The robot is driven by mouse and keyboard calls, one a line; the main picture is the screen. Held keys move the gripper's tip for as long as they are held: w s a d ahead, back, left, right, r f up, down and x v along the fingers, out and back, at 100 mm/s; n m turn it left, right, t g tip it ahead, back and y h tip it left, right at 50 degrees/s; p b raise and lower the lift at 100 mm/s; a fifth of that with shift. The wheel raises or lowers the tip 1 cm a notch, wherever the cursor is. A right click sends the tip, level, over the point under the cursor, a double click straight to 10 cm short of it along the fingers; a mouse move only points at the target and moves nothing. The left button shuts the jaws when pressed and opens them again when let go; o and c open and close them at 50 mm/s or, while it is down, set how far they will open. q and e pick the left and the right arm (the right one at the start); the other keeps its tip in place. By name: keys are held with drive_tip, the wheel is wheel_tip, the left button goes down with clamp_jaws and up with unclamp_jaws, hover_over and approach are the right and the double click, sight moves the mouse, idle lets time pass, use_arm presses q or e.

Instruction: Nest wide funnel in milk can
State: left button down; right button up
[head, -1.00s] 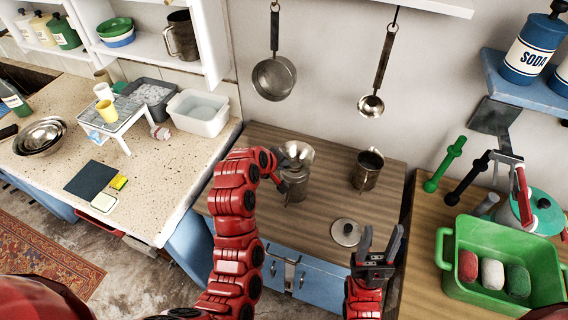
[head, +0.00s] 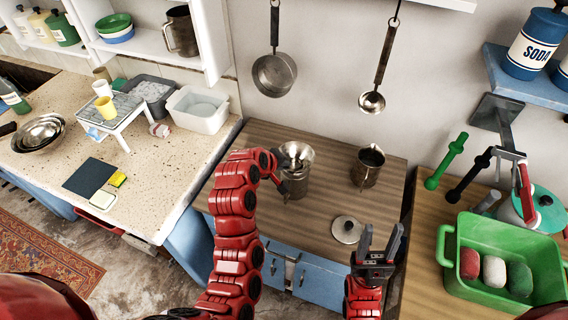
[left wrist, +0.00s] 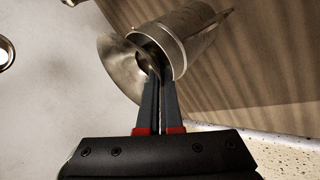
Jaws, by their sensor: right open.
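The wide funnel (head: 297,152) is a shiny metal cone with its mouth up, at the top of the metal milk can (head: 296,187) on the wooden counter. My left gripper (head: 281,178) is beside the can's upper left. In the left wrist view the funnel (left wrist: 122,68) flares next to the can's rim (left wrist: 190,40), and my left fingers (left wrist: 158,75) are close together on the funnel's edge. The spout is hidden, so I cannot tell how deep it sits. My right gripper (head: 380,245) is open and empty, in front of the counter's right side.
A metal jug (head: 368,168) stands right of the can, and a round lid (head: 346,230) lies in front. A pan (head: 274,75) and a ladle (head: 372,102) hang on the wall. A green tub (head: 500,255) is at right.

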idle(0.4)
use_arm(q)
drive_tip(key=c, duration=1)
unclamp_jaws()
drive_tip(key=shift+s, duration=0.1)
drive_tip(key=shift+f, duration=0.1)
drive_tip(key=o, duration=0.3)
drive_tip(key=shift+o, duration=0.2)
drive_tip(key=shift+s, duration=0.1)
drive_tip(key=shift+f, duration=0.1)
